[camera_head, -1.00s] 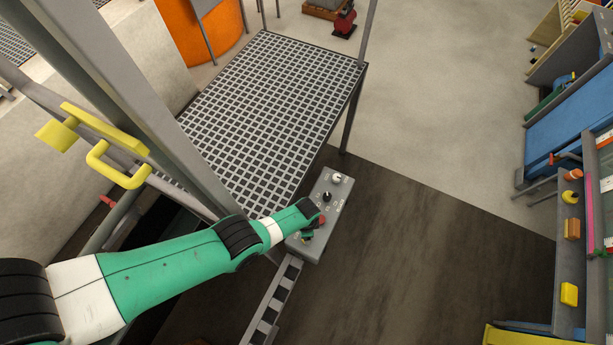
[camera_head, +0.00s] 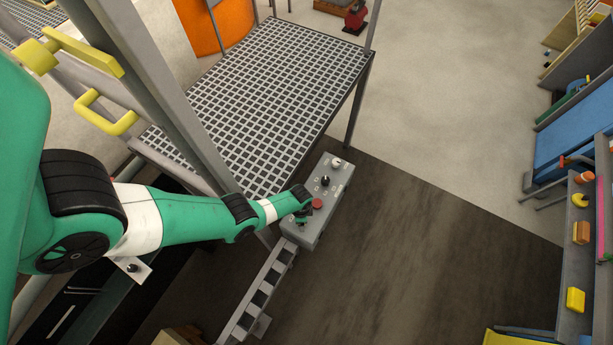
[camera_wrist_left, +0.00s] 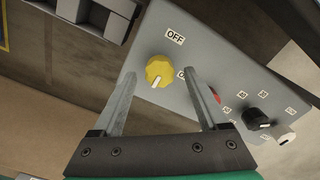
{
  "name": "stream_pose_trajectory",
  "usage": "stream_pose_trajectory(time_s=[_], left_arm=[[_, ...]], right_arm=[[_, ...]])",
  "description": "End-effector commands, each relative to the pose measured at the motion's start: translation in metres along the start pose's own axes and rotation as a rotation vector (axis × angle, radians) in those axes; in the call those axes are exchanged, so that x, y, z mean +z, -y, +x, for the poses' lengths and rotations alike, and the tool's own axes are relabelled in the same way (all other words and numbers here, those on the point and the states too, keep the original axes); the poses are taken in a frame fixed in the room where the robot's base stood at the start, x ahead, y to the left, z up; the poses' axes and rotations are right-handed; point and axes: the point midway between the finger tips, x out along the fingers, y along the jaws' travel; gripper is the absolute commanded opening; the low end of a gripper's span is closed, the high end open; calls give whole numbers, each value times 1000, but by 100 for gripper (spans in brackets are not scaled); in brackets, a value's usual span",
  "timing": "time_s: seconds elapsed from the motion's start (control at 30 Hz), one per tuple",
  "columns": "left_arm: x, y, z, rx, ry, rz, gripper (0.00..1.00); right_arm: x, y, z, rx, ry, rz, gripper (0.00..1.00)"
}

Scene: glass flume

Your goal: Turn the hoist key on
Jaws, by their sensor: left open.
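A grey control box (camera_head: 322,215) stands at the corner of the grated platform. In the left wrist view, a yellow knob (camera_wrist_left: 160,70) with a white mark sits on the box's face, beside an OFF label (camera_wrist_left: 174,37). The mark points down in that view, away from OFF. A second label is partly hidden by the right finger. My left gripper (camera_wrist_left: 161,88) is open, its two fingers on either side of the knob without visible contact. In the head view my left gripper (camera_head: 302,216) is at the box's near end and hides the knob. My right gripper is out of view.
The box also carries a red button (camera_head: 317,203), a black knob (camera_head: 326,180) and a white knob (camera_head: 336,163). A grated platform (camera_head: 265,90) lies beyond, with a grey post at left. Dark floor to the right is clear.

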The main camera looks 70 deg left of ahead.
Motion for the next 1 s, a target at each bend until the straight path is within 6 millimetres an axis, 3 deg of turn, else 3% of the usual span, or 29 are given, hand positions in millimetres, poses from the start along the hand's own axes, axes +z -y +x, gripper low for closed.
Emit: stream_pose_trajectory(time_s=[0.03,0.1,0.43,0.87,1.0], left_arm=[[0,0,11,0,0,0,76],[0,0,15,0,0,-1,76],[0,0,14,0,0,0,76],[0,0,14,0,0,0,0],[0,0,14,0,0,-1,0]], right_arm=[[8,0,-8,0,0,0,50],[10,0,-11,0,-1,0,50],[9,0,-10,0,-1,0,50],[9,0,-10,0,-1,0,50],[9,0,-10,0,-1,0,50]])
